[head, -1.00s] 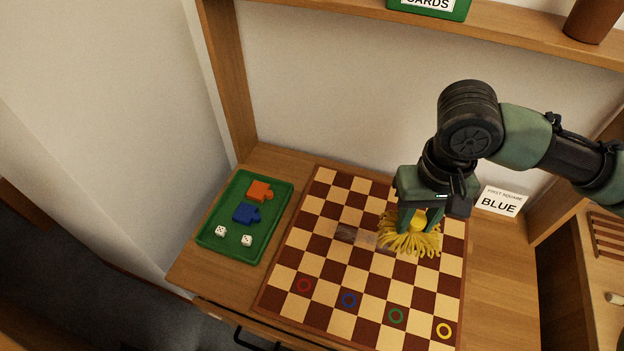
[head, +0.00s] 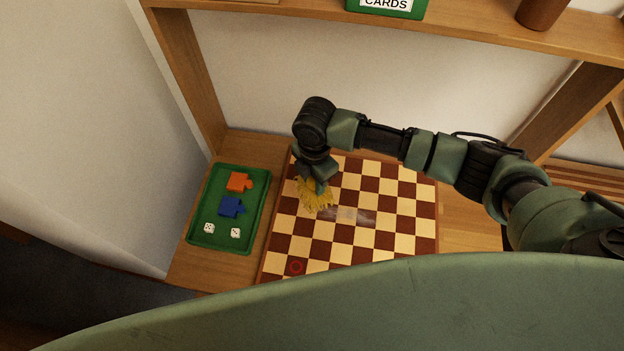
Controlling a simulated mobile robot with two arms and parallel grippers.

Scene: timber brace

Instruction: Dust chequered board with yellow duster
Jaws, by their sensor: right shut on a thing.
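The chequered board (head: 385,232) lies on the wooden desk, with a brown and cream pattern. A greyish dusty smear (head: 348,215) shows near its middle. My right gripper (head: 316,186) is shut on the yellow duster (head: 313,196), whose strands spread over the board's left part, left of the smear. Whether the strands touch the board is hard to tell. The board's near right part is hidden behind a large green shape, likely part of my own body. My left gripper is not in view.
A green tray (head: 196,240) with an orange puzzle piece (head: 238,182), a blue puzzle piece (head: 231,207) and two dice stands just left of the board. A shelf (head: 460,28) with a green card box (head: 388,8) and a brown pot (head: 541,12) runs above.

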